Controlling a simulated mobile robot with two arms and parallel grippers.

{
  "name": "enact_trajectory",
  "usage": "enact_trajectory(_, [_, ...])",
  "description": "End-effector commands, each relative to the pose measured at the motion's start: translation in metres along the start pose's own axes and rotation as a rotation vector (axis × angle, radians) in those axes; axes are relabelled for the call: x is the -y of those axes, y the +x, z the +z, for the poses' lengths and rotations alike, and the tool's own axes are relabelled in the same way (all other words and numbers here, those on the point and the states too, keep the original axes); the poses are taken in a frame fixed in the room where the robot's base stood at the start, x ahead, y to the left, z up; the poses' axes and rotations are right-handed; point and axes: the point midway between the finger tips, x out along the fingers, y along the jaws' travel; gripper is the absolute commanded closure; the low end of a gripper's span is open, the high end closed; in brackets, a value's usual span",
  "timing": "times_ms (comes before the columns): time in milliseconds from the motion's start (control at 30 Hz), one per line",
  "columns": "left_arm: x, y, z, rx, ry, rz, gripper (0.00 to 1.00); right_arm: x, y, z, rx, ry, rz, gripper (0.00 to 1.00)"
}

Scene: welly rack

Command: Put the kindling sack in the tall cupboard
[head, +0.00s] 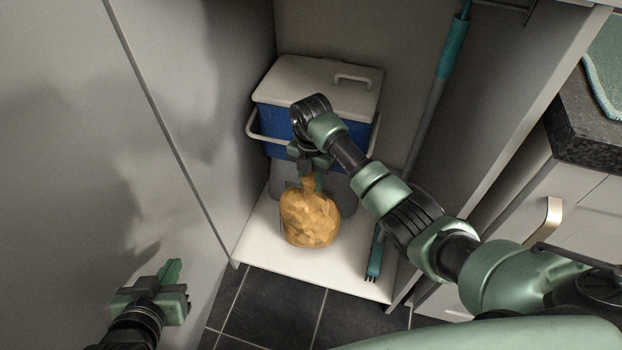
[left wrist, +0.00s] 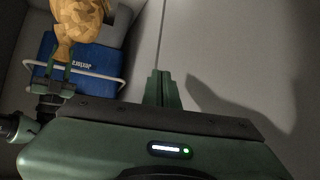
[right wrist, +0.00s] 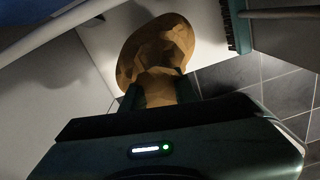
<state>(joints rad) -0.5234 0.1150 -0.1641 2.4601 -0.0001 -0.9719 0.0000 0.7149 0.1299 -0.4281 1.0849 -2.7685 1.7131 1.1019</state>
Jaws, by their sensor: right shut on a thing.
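The kindling sack (head: 311,219) is a lumpy tan bag with a narrow neck. My right gripper (head: 310,178) is shut on its neck, and the sack hangs upright inside the tall cupboard, over the white cupboard floor (head: 262,245). I cannot tell whether its bottom touches that floor. In the right wrist view the sack (right wrist: 157,50) is between the fingers; it also shows in the left wrist view (left wrist: 76,20). My left gripper (head: 176,290) is off to the lower left, beside the grey panel, away from the sack. In the left wrist view its fingers (left wrist: 162,90) appear close together.
A blue cool box (head: 285,133) with a white lid stands at the back of the cupboard. A teal-handled broom (head: 430,115) leans at the right, its head (head: 375,260) near the front edge. A counter with a drawer handle (head: 546,218) is outside, right. Dark tiles lie in front.

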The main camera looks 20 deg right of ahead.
Motion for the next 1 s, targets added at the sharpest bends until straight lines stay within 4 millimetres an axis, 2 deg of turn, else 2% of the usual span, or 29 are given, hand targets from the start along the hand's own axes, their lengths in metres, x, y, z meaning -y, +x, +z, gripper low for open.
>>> enact_trajectory(33, [0.0,-0.001,-0.001,0.0,0.0,0.0,1.0,-0.004,-0.007,0.002,0.007,-0.001,0.012,1.0])
enact_trajectory(200, [0.0,0.0,-0.002,-0.005,0.0,0.0,1.0,-0.004,-0.006,0.002,0.007,-0.001,0.012,1.0])
enact_trajectory(233, [0.0,0.0,-0.002,-0.007,0.0,0.0,1.0,0.0,0.0,0.0,0.0,0.0,0.0,0.63])
enact_trajectory(300, [0.0,0.0,-0.002,-0.007,0.0,0.0,1.0,0.0,0.0,0.0,0.0,0.0,0.0,0.49])
enact_trajectory(700, [0.0,-0.001,0.001,0.011,0.0,0.0,1.0,0.0,-0.004,0.0,0.001,0.0,0.001,0.49])
enact_trajectory(867, [0.004,-0.009,0.028,0.14,-0.002,-0.008,1.0,-0.001,-0.021,0.001,0.001,-0.001,0.002,0.49])
enact_trajectory(1000, [0.007,-0.023,0.058,0.292,-0.005,-0.016,1.0,0.0,-0.041,0.001,0.002,0.0,0.001,0.49])
